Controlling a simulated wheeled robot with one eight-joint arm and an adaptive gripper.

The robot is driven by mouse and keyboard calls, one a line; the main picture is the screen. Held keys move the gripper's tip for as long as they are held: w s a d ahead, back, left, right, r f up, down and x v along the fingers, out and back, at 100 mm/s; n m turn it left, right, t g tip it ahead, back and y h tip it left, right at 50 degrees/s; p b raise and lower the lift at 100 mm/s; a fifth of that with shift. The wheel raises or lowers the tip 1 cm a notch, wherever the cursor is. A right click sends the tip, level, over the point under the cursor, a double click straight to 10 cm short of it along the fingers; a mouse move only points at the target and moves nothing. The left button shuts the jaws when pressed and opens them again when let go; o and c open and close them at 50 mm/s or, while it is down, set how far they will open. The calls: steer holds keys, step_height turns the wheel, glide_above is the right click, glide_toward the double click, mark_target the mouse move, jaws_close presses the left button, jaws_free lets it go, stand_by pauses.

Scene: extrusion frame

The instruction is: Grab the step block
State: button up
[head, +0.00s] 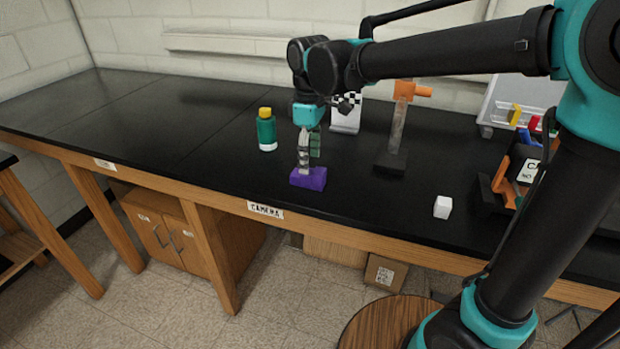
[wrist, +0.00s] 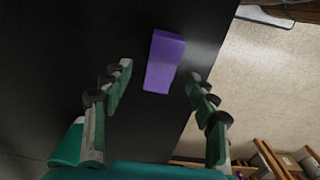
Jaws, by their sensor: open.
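The step block is a purple block (head: 308,180) with a stepped top, resting on the black bench near its front edge. It also shows in the wrist view (wrist: 163,62), lying ahead of and between the lines of my two fingers. My gripper (head: 310,160) points down just above the block in the head view, and its fingers hide part of the block's top and back. In the wrist view my gripper (wrist: 160,80) is open, with the fingers spread wider than the block and nothing between their pads. I cannot tell the exact height gap.
A green bottle with a yellow cap (head: 266,131) stands behind left of the block. A checkered board (head: 347,112) and a stand with an orange top (head: 391,162) are behind right. A white block (head: 443,207) lies farther right. The black bench (head: 170,125) is clear at left.

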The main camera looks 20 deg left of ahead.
mark_target(308, 176)
steer(key=shift+s+a+f, duration=0.1)
steer(key=shift+f, duration=1.2)
steer(key=shift+s+a+f, duration=0.1)
steer(key=shift+f, duration=1.2)
steer(key=c, duration=1.3)
